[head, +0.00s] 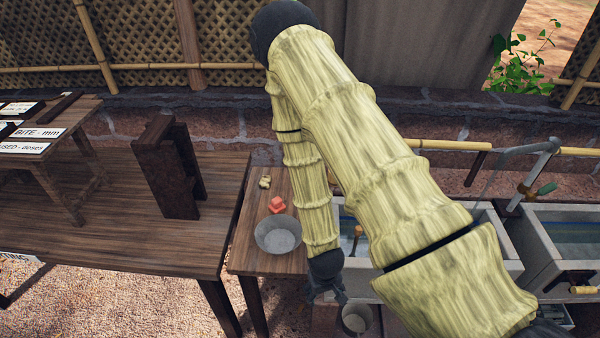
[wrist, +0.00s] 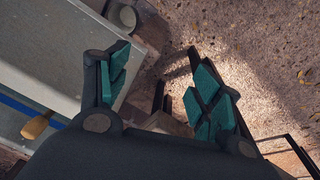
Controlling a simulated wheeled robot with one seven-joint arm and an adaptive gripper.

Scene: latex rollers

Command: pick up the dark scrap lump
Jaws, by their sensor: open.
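I cannot make out a dark scrap lump in either view; my arm covers part of the small wooden side table (head: 246,262) in the head view. On that table are a pale yellowish lump (head: 265,181), a red lump (head: 277,205) and a grey bowl (head: 278,235). My gripper (head: 327,293) hangs low, just right of the table's front corner. In the wrist view my gripper (wrist: 162,78) has its teal-padded fingers spread apart. Nothing is between them but the ground and a bit of wood farther below.
A grey basin (head: 513,262) with water stands right of the side table. A small bucket (head: 355,319) sits low beside my gripper and shows in the wrist view (wrist: 124,16). A large wooden table (head: 110,240) with a dark wooden stand (head: 165,165) is at left. Gravel ground lies in front.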

